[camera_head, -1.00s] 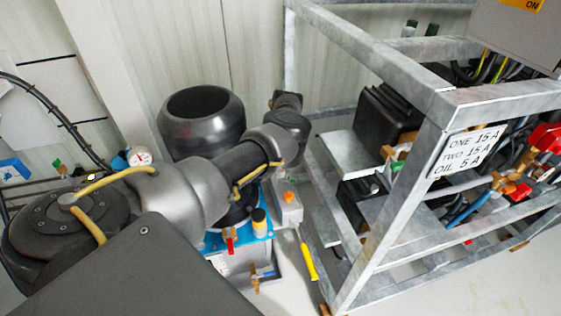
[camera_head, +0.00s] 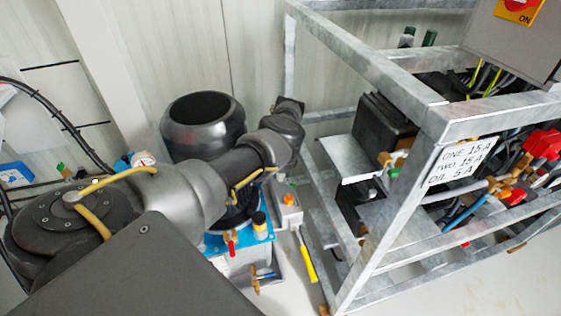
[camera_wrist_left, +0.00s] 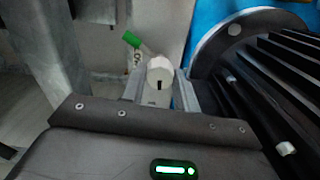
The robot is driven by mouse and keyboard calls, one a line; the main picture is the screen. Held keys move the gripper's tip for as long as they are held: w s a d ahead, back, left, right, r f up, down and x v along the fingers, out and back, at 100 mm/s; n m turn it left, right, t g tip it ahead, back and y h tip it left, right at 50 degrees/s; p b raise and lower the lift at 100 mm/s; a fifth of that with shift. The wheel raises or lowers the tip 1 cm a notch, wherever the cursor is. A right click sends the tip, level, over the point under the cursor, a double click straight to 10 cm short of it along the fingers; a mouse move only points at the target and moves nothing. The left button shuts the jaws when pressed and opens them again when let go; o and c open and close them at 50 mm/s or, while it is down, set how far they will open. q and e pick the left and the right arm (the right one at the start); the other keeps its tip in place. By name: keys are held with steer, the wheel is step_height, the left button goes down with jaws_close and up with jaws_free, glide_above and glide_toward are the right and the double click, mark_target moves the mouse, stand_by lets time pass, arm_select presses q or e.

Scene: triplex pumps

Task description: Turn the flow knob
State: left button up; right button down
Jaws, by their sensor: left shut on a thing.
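A pale grey round knob (camera_wrist_left: 159,73) with a dark slot shows in the left wrist view, in front of a grey wall or panel. I take it to be the flow knob. My left gripper (camera_wrist_left: 160,88) has one finger on each side of it and is shut on it. In the head view my left arm reaches in from the left past the dark round vessel, and its far end (camera_head: 289,106) is near the metal frame. The fingertips and the knob are hidden there. My right gripper is not in view.
A galvanized frame (camera_head: 400,190) with a sign (camera_head: 460,158) fills the right side. A dark vessel (camera_head: 203,122) stands behind my arm. The wrist view shows a black finned housing (camera_wrist_left: 285,65) close on the right and a green-handled part (camera_wrist_left: 131,40) behind left.

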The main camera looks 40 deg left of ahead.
arm_select(q)
steer(key=o, duration=0.9)
steer(key=shift+w+r, duration=0.1)
steer(key=shift+w, duration=0.15)
steer(key=shift+c, duration=0.2)
steer(key=shift+o, duration=0.5)
steer(key=shift+s, duration=0.15)
steer(key=shift+r, duration=0.3)
step_height(320, 180, up, 7)
steer(key=p, duration=0.3)
steer(key=shift+f, duration=0.1)
steer(key=shift+r+p, duration=0.85)
steer(key=shift+r, duration=0.8)
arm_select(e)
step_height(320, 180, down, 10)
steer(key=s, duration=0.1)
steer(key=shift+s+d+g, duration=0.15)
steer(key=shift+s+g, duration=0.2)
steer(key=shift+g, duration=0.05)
arm_select(q)
steer(key=shift+a, duration=0.1)
